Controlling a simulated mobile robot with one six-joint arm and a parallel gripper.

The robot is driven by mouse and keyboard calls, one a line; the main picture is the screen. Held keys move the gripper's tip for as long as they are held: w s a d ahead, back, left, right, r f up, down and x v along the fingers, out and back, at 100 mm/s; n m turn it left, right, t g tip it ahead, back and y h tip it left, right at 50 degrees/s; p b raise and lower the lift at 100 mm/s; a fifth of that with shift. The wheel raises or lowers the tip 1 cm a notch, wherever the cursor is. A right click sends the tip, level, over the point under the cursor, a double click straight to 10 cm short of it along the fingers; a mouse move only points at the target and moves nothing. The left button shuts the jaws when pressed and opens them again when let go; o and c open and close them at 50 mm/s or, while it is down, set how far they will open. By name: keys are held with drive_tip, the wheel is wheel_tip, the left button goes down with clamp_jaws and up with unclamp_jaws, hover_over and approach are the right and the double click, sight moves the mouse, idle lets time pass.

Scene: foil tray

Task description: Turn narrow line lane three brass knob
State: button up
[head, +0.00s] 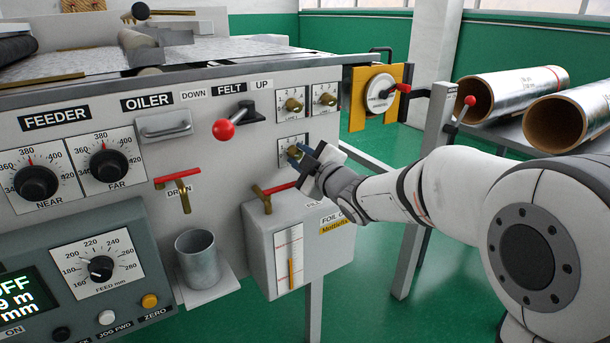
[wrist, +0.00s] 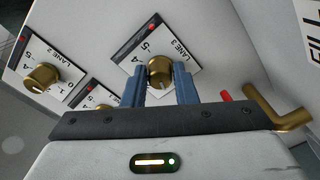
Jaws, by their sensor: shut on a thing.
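The lane three brass knob (wrist: 160,68) sits on a white square dial plate marked LANE 3 (wrist: 174,46); a red dot is near the plate's edge. In the head view the brass knob (head: 294,152) is on the lower of three small plates on the grey panel. My gripper (head: 306,162) reaches it from the right. In the wrist view my gripper's blue fingers (wrist: 159,80) are shut on the knob, one on each side. The knob's setting is hard to read, and its near part is partly hidden by the gripper.
The lane two knob (wrist: 41,76) and another, partly hidden knob (wrist: 104,106) are close by. A brass valve with a red handle (head: 267,197) is just below left of my gripper. The red-balled felt lever (head: 224,129) is left. Open floor (head: 375,275) lies right of the machine.

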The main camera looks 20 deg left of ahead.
drive_tip(key=n+b, duration=0.3)
drive_tip(key=b, duration=0.1)
drive_tip(key=shift+n, duration=0.4)
drive_tip(key=shift+r+n+b, duration=0.15)
drive_tip(key=shift+n+b, duration=0.45)
drive_tip(key=shift+r+n, duration=0.15)
drive_tip(key=shift+n, duration=0.15)
drive_tip(key=o, duration=1)
drive_tip(key=shift+f, duration=0.2)
drive_tip(key=p+v, duration=0.1)
drive_tip(key=v, duration=0.5)
drive_tip(key=shift+s+d+r, duration=0.1)
drive_tip(key=shift+s+d, duration=0.05)
drive_tip(key=shift+d, duration=0.05)
drive_tip(key=shift+s+d+p, duration=0.3)
drive_tip(key=shift+s+d, duration=0.1)
drive_tip(key=shift+d, duration=0.05)
